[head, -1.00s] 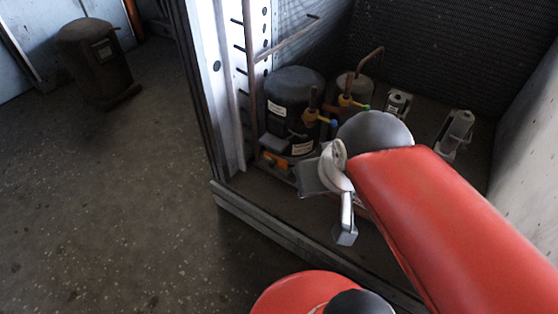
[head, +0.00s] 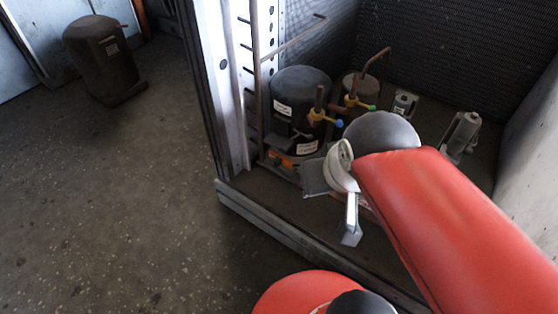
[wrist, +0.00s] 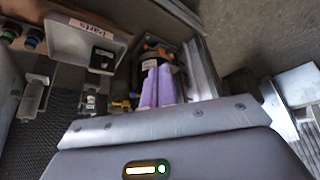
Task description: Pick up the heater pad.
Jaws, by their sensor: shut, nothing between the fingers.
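An orange piece (head: 281,160) sits low at the foot of the black compressor (head: 297,100) inside the housing. It may be the heater pad, but it is small and partly hidden, so I cannot be sure. In the wrist view, my gripper (wrist: 157,68) has two purple fingers close together with nothing visible between them. They point toward the dark compressor, which lies beyond the tips and is partly covered by them. In the head view, my wrist is in front of the compressor and the fingertips cannot be made out.
The housing has a front sill (head: 290,238) and an upright metal post (head: 233,90) left of the compressor. Valves and a copper pipe (head: 367,72) rise beside it. A grey bracket (head: 460,133) stands at the right. A dark canister (head: 103,60) stands on the open floor at left.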

